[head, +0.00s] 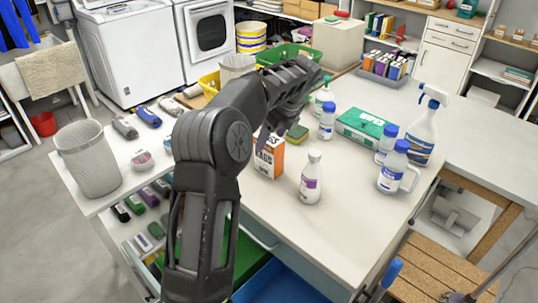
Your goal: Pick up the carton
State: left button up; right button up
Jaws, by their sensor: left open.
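An orange and white carton (268,163) stands upright on the white table, right of my left forearm. Its top is partly covered by my left gripper. My left gripper (272,128) is above and just behind the carton, with its fingers pointing down. It is open, and I see nothing held in it. Whether the fingers touch the carton cannot be told. My right gripper is not in view.
A white bottle (311,180) stands close right of the carton. A sponge (297,133), blue-capped bottles (327,124), a green box (364,126) and a spray bottle (423,128) stand beyond. A mesh bin (88,160) is at left. The front table area is clear.

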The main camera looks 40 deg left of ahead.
pick_arm(q)
jog(key=shift+p+x, duration=0.4)
jog(key=shift+x, duration=2.2)
jog(key=shift+a+r, duration=0.1)
jog(key=shift+c, duration=0.5)
jog(key=c, duration=1.3)
jog(key=shift+r, duration=0.1)
notch_tip(320, 180, up, 10)
jog(key=shift+f, duration=0.1)
